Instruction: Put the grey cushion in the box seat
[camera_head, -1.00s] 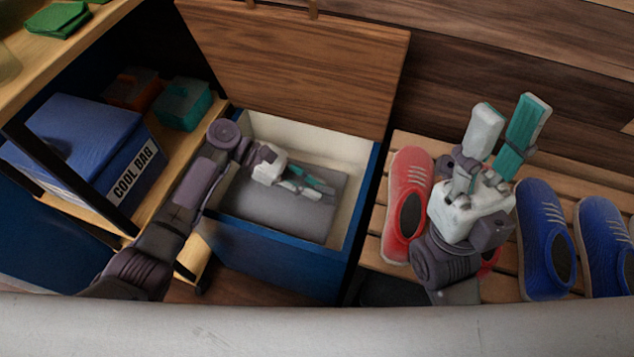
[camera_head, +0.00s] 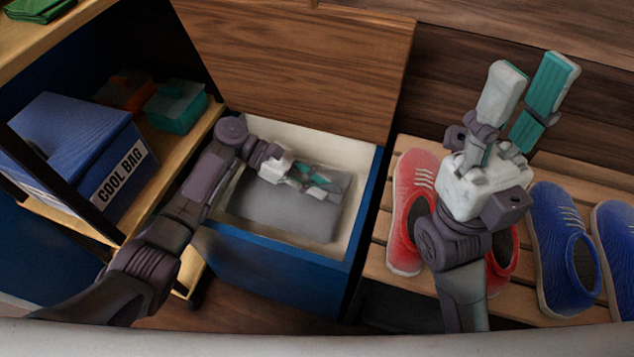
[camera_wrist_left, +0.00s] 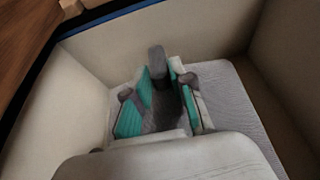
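The grey cushion (camera_head: 280,214) lies inside the blue box seat (camera_head: 270,259), whose walls are cream inside and whose wooden lid (camera_head: 300,65) stands raised at the back. In the left wrist view the cushion (camera_wrist_left: 222,90) is light grey and sits low between the walls. My left gripper (camera_head: 318,181) reaches into the box just above the cushion. Its teal-padded fingers (camera_wrist_left: 158,105) stand apart, with a dark grey strip, perhaps a tab of the cushion, between them. Whether they touch it is unclear. My right gripper (camera_head: 528,92) is open and empty, raised above the shoes.
A shelf unit at left holds a blue cool bag (camera_head: 75,150), a teal box (camera_head: 176,106) and an orange box (camera_head: 124,90). A slatted wooden rack (camera_head: 378,262) at right carries red shoes (camera_head: 410,205) and blue shoes (camera_head: 563,250).

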